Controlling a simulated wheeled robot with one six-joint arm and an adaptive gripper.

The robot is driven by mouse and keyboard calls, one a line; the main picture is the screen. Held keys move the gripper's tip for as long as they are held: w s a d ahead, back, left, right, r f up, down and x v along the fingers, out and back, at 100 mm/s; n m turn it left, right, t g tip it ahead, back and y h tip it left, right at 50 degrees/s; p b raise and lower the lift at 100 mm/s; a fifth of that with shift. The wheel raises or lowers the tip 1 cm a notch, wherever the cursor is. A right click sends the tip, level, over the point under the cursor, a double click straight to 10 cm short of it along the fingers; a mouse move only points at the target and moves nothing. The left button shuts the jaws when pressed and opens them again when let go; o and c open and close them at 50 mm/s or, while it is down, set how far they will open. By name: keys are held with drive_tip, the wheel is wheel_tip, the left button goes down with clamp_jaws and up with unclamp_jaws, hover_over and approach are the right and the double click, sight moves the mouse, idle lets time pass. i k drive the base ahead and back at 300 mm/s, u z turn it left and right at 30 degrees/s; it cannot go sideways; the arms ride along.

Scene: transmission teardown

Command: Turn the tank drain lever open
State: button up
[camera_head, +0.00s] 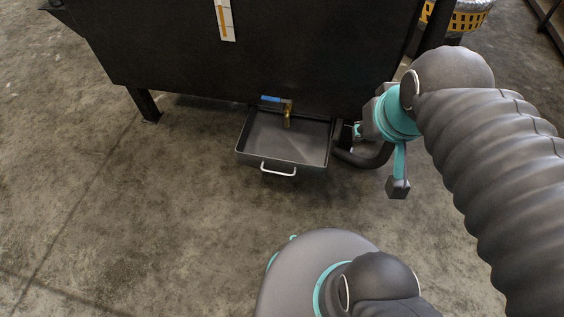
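The black tank (160,50) fills the top of the head view. Low on its front is a drain lever with a blue handle (271,98), lying roughly level and pointing left. It sits on a brass valve (287,117), whose spout points down over a dark drain tray (254,148). My gripper (361,128) is at the end of my arm, right of the tray and lever and apart from the lever. Its fingers are small and partly hidden by my wrist, so I cannot tell if they are open. I see nothing held.
The tray has a white front handle (278,169). A dark curved pipe-like part (365,158) shows right of the tray. A tank leg (145,104) stands at left. A yellow perforated drum (467,20) is at top right. The concrete floor in front and left is clear.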

sight(263, 98)
drive_tip(key=k, duration=1.3)
drive_tip(key=u, duration=0.6)
drive_tip(key=i, duration=1.4)
drive_tip(key=z, duration=0.45)
